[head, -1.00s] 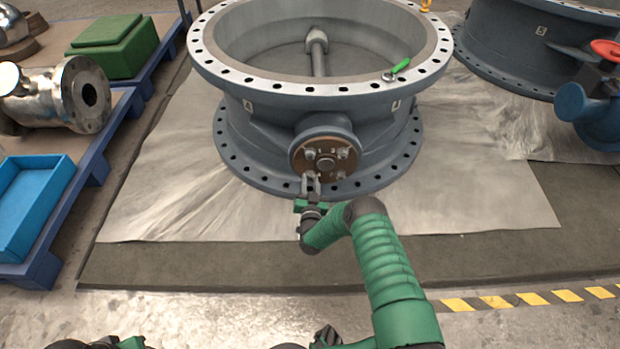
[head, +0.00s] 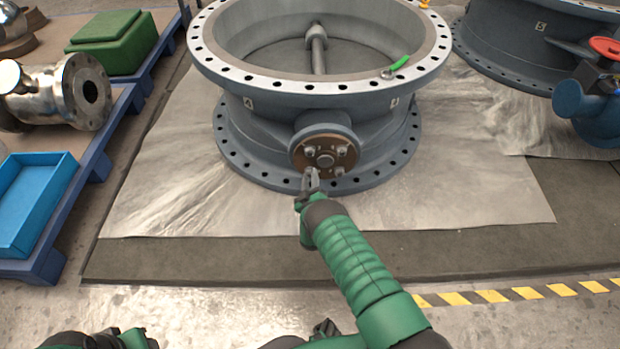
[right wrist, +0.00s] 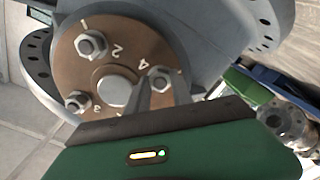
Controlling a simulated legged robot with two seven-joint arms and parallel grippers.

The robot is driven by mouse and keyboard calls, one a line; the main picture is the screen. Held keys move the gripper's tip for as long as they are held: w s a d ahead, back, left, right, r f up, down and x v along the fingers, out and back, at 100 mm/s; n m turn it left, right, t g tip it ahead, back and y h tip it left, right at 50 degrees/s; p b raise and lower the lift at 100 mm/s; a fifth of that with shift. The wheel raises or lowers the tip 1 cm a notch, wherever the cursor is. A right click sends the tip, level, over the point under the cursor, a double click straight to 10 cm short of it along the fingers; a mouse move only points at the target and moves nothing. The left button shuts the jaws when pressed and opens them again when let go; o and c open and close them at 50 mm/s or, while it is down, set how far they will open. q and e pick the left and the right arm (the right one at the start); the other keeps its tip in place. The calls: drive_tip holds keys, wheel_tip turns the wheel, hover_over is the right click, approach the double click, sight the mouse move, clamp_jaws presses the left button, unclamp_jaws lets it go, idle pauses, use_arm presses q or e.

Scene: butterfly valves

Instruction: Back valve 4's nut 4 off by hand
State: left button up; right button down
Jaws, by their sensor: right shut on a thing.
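Valve 4 (head: 270,115) is a large grey ring-shaped body on a sheet. Its round brown plate (head: 325,155) faces me, with a central boss and nuts around it. In the right wrist view, nut 4 (right wrist: 161,77) is beside the stamped "4" at the right of the plate, partly hidden by the fingers. My right gripper (head: 311,178) reaches the lower left of the plate in the head view. Its fingers (right wrist: 152,92) are shut on nut 4. The other nuts, one at upper left (right wrist: 90,43) and one at lower left (right wrist: 77,102), stand on the plate. My left gripper cannot be made out.
A green-handled tool (head: 397,66) lies on the valve's top flange. A second valve (head: 510,50) marked 5 stands at right. Floor in front is clear.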

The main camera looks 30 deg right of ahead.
drive_tip(key=shift+f+n+b, duration=0.1)
drive_tip(key=shift+n+b, duration=0.7)
drive_tip(key=shift+n, duration=3)
drive_tip(key=shift+a, duration=0.1)
drive_tip(key=c, duration=1.1)
unclamp_jaws()
drive_tip(key=shift+f, duration=0.1)
